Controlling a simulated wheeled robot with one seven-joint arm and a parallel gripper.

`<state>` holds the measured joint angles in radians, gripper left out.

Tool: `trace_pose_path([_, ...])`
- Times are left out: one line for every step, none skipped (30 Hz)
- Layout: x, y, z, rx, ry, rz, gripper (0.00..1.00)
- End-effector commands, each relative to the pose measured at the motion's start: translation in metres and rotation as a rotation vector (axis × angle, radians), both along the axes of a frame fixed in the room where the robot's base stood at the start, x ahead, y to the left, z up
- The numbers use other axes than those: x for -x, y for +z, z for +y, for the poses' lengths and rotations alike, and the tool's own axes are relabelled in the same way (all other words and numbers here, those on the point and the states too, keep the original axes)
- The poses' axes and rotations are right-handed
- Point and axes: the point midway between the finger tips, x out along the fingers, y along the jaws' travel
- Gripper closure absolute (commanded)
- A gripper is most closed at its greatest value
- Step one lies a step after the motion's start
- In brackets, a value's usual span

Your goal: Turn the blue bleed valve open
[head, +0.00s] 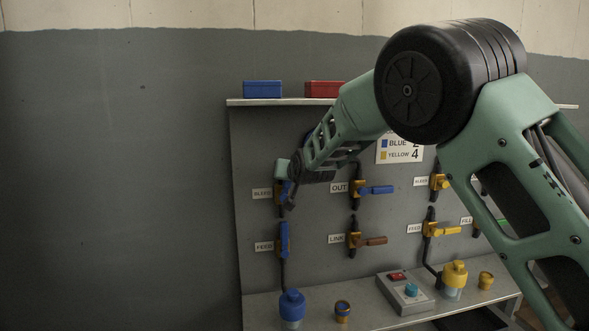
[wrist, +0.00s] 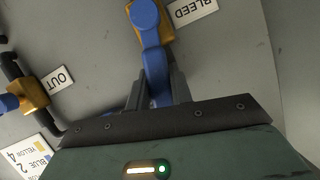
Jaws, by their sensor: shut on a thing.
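The blue bleed valve (wrist: 144,16) has a brass body beside a BLEED label (wrist: 193,11) in the wrist view. Its blue handle (wrist: 153,62) reaches from the body down between my fingers. My gripper (wrist: 158,84) is shut on that handle, one grey finger on each side; the fingers and palm hide the handle's far end. In the head view my gripper (head: 288,189) is at the upper left of the panel, by the left BLEED label (head: 262,194), and covers most of the valve.
Below is the blue FEED valve (head: 284,238), its handle upright. Yellow valves (head: 441,231) stand further right. Bottles and a control box (head: 405,294) stand on the lower shelf. Free room lies left.

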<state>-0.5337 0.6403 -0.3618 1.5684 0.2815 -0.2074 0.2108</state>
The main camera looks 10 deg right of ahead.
Motion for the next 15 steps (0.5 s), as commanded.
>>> trace_pose_path([0.001,0.006,0.007,0.035,0.006,0.001,1.00])
trace_pose_path([0.001,0.006,0.008,0.056,0.006,0.001,1.00])
trace_pose_path([0.001,0.006,0.009,0.081,0.006,0.001,1.00])
trace_pose_path([0.001,0.006,0.010,0.098,0.005,0.000,1.00])
trace_pose_path([0.001,0.006,0.011,0.115,0.006,0.001,1.00])
trace_pose_path([0.000,0.006,0.012,0.133,0.005,0.000,1.00])
trace_pose_path([0.000,0.005,0.012,0.146,0.005,0.000,1.00])
trace_pose_path([0.000,0.005,0.013,0.159,0.005,0.000,1.00])
trace_pose_path([0.000,0.005,0.014,0.175,0.004,-0.001,1.00])
trace_pose_path([0.000,0.005,0.014,0.184,0.004,-0.001,1.00])
trace_pose_path([0.000,0.004,0.015,0.192,0.004,-0.001,1.00])
trace_pose_path([0.000,0.004,0.015,0.202,0.003,-0.001,1.00])
trace_pose_path([0.000,0.003,0.015,0.209,0.003,-0.001,1.00])
trace_pose_path([0.000,0.003,0.016,0.214,0.003,-0.001,1.00])
trace_pose_path([0.000,0.003,0.017,0.220,0.003,-0.002,1.00])
